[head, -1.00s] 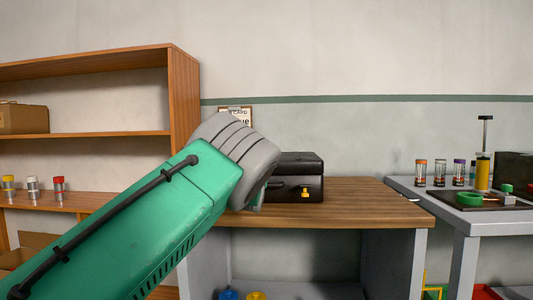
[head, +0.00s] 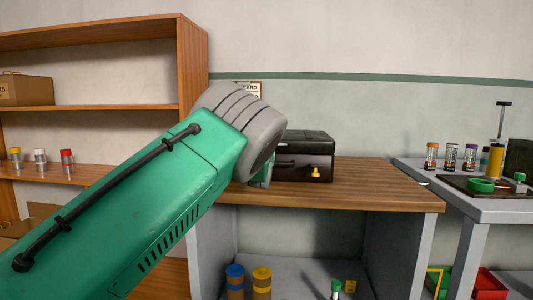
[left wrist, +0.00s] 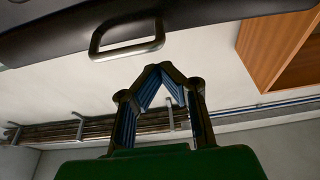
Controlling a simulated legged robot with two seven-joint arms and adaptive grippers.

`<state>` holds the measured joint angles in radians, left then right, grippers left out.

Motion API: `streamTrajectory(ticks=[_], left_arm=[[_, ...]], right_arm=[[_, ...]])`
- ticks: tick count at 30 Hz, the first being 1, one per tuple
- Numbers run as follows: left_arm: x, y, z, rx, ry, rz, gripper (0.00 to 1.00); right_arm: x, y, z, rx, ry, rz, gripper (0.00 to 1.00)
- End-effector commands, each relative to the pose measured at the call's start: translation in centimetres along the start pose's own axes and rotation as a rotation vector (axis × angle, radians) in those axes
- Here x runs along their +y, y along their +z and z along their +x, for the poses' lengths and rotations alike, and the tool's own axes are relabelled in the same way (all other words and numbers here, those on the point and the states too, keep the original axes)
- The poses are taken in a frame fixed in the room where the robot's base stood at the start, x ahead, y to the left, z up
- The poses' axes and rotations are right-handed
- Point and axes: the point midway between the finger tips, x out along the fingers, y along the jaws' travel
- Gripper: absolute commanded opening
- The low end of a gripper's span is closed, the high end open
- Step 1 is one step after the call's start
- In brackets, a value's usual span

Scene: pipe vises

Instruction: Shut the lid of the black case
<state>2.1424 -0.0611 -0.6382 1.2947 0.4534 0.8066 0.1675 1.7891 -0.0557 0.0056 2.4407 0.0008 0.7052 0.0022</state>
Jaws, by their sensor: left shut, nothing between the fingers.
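The black case (head: 303,158) stands on the wooden tabletop, just right of my left arm in the head view. Its lid (head: 307,136) lies down over the body and looks level; I cannot tell whether a thin gap is left. A yellow latch (head: 315,173) hangs on its front. In the left wrist view, the dark case (left wrist: 205,12) crosses the top, with a metal handle (left wrist: 128,50). My left gripper (left wrist: 160,68) is shut and empty, its tips below and right of the handle in that picture. In the head view, my arm hides most of this gripper.
The tabletop (head: 385,185) is clear right of the case. A wooden shelf unit (head: 192,100) stands at the left. A grey bench (head: 470,205) with jars and tools stands at the right. Yellow and blue cylinders stand on the shelf under the table.

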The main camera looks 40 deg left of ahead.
Motion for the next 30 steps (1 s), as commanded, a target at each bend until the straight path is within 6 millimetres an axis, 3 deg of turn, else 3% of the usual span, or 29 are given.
streamTrajectory(ticks=[1,6,15,26,29,30], left_arm=[[0.5,-2.4,0.4,0.006,0.005,0.001,0.00],[0.5,-0.2,-3.6,-0.002,0.006,0.004,0.00],[-0.7,1.9,-8.1,-0.006,0.000,-0.007,0.00],[0.7,1.3,-9.7,0.003,0.006,0.004,0.00],[0.5,2.7,-10.2,-0.033,0.009,0.011,0.00],[0.3,4.0,-10.7,-0.067,0.012,0.019,0.00]], right_arm=[[0.1,-0.1,-1.6,0.000,0.001,0.001,0.56],[0.1,0.0,-1.4,-0.001,0.001,0.002,0.56],[0.1,-0.1,-2.2,0.000,0.001,0.001,0.56],[0.1,-0.1,-2.3,0.000,0.001,0.001,0.56],[0.1,-0.1,-2.5,0.000,0.001,0.002,0.56],[0.1,-0.1,-2.7,0.000,0.001,0.002,0.56]])
